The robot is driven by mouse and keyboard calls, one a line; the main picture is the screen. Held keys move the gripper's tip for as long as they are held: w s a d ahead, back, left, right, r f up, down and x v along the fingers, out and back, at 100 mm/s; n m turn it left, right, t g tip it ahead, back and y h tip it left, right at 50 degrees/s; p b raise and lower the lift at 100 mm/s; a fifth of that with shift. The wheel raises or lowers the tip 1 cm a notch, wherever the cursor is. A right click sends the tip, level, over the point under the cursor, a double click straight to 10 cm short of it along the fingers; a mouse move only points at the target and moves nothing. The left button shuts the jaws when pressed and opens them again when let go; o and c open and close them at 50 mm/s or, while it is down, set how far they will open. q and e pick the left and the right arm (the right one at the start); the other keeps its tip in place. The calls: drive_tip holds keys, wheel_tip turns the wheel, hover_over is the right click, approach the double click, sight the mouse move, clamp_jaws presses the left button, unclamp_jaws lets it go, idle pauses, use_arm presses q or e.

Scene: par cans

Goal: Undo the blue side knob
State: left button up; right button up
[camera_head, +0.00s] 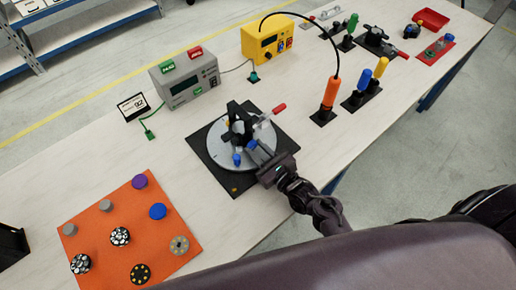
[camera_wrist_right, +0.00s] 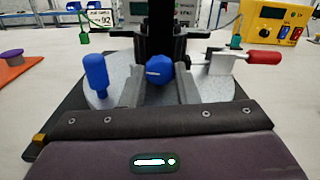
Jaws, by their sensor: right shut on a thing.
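The blue side knob (camera_wrist_right: 160,70) has a white line on its face and sits on the black fixture (camera_wrist_right: 160,25). In the head view the knob (camera_head: 252,144) shows small at the fixture's near side. My right gripper (camera_wrist_right: 160,88) has a grey finger on each side of the knob and is shut on it. In the head view my right gripper (camera_head: 257,152) reaches over the near edge of the round grey plate (camera_head: 218,151). A blue upright handle (camera_wrist_right: 96,74) stands left of the knob, apart from the fingers. My left gripper is not in view.
A red-tipped clamp lever (camera_wrist_right: 262,57) sticks out right of the knob. An orange mat (camera_head: 110,225) with several knobs and discs lies at left. A grey meter box (camera_head: 187,80) and yellow box (camera_head: 266,42) stand behind. Screwdrivers (camera_head: 329,95) stand at right.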

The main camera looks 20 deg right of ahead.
drive_tip(key=shift+n+p, duration=0.3)
drive_tip(key=shift+n, duration=0.6)
drive_tip(key=o, duration=1)
drive_tip(key=shift+s, duration=0.1)
drive_tip(key=b+v, duration=0.1)
drive_tip(key=v, duration=0.6)
drive_tip(key=shift+s+d, duration=0.1)
drive_tip(key=shift+s, duration=0.2)
